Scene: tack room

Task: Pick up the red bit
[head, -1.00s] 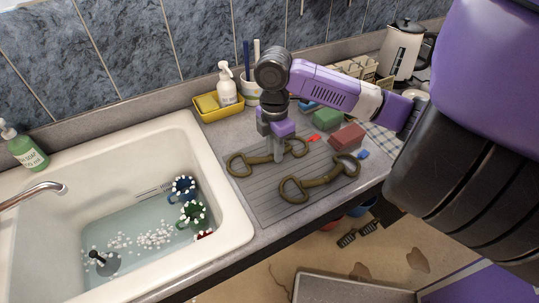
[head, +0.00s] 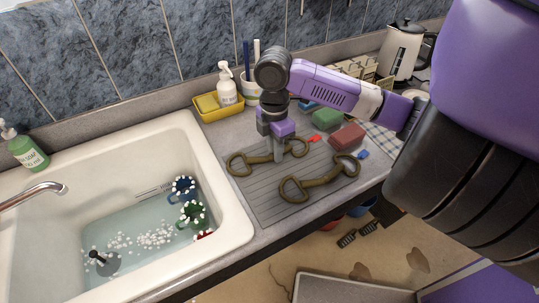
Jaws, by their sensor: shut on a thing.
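The red bit (head: 245,160) is a brownish, brass-like snaffle with a ring at each end and a small red tag (head: 314,138) by its right ring. It lies on the grey ribbed drainboard (head: 262,196) beside the sink. My gripper (head: 279,157) points down over its middle bar and is shut on it. The bit looks level and at board height; I cannot tell whether it touches the board. A similar bit (head: 320,182) with a blue tag (head: 363,154) lies just in front and to the right, apart from my gripper.
The white sink (head: 235,228) on the left holds water, suds and cups. A green block (head: 326,118) and a red block (head: 347,136) sit behind the bits. A yellow tray (head: 212,114) with a spray bottle (head: 227,88) and a kettle (head: 401,50) stand farther back.

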